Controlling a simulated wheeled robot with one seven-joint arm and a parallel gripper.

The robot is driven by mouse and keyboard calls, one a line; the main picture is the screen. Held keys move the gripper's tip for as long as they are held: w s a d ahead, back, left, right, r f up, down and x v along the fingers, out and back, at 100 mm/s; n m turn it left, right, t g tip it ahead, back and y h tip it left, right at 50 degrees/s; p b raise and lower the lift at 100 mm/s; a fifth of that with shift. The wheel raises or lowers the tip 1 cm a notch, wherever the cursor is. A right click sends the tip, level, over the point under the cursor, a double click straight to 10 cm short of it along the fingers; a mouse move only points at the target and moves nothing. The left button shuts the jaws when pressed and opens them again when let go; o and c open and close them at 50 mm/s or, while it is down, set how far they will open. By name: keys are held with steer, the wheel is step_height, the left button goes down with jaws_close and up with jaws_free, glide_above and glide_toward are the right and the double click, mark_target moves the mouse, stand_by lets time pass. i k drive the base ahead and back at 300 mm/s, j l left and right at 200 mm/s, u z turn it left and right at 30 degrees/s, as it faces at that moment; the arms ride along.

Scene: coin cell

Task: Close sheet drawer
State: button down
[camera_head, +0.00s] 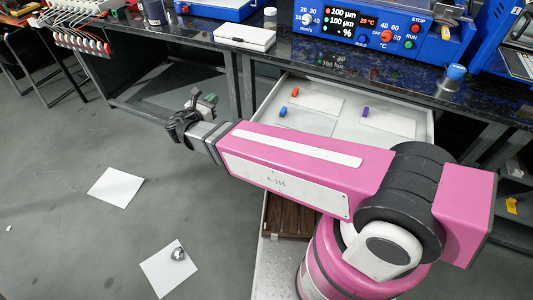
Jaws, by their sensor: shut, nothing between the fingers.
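The sheet drawer (348,122) is pulled out from under the dark bench, right of centre. Its white interior holds pale sheets (320,101) and small coloured blocks: an orange one (295,92), a blue one (283,112) and a purple one (365,112). My pink arm passes in front of the drawer and hides its front edge. My gripper (204,101) is shut and empty, left of the drawer and apart from it, over the grey floor.
The bench (265,59) carries a white box (245,37), a blue machine (375,25) with dials and a blue-capped jar (452,77). Loose papers (115,187) lie on the floor; one sheet (160,272) bears a small metallic object (178,254). The floor left of my arm is mostly clear.

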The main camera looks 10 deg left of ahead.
mark_target(348, 128)
steer(key=k+l+u, duration=0.1)
steer(key=u, duration=0.4)
steer(key=k+l+u, duration=0.1)
steer(key=u, duration=0.35)
steer(key=k+l+u, duration=0.1)
steer(key=u, duration=0.4)
steer(key=k+z, duration=0.5)
steer(key=z, duration=0.25)
steer(key=k+z, duration=0.25)
steer(key=z, duration=0.2)
steer(key=k+z, duration=0.1)
steer(key=k+l, duration=0.05)
steer(key=k, duration=0.05)
